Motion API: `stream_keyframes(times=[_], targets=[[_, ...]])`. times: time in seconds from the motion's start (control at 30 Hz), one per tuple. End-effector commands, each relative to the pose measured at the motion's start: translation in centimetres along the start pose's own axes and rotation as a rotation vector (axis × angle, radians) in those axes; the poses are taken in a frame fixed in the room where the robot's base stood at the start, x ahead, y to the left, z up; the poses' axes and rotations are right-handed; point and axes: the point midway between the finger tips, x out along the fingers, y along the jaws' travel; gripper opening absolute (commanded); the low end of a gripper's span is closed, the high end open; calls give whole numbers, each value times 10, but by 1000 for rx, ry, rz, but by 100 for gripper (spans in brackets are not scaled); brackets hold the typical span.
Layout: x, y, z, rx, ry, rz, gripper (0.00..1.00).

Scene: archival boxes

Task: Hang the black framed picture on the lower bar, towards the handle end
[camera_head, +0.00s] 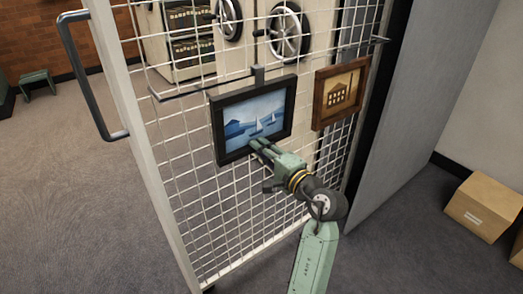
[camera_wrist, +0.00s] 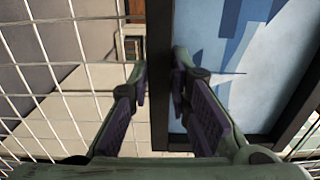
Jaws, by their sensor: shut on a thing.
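The black framed picture (camera_head: 247,113), a blue scene with sailboats, is upright in front of the wire mesh screen. My gripper (camera_head: 258,145) is shut on its lower frame edge. In the wrist view the black frame (camera_wrist: 159,60) passes between my fingers (camera_wrist: 158,85). A grey hook (camera_head: 258,74) stands up from the picture's top edge and meets the dark lower bar (camera_head: 190,90). I cannot tell whether it is hooked over the bar. The grey handle (camera_head: 72,75) is on the screen's left upright, to the left of the picture.
A brown framed picture (camera_head: 341,93) with a building hangs close to the right. Bare bar and mesh lie to the left, towards the handle. Behind the mesh are a cabinet with handwheels (camera_head: 289,32) and shelves. A cardboard box (camera_head: 484,206) stands on the floor at right.

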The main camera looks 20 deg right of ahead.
Motion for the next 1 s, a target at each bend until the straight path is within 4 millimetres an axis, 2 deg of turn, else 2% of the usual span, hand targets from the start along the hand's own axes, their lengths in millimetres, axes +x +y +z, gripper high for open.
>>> stream_keyframes(times=[0.77, 0.8, 1.0], targets=[[0, 7, 0, -2, 0, -3, 0], [0, 7, 0, -2, 0, -3, 19], [0, 8, 0, -1, 0, -2, 33]])
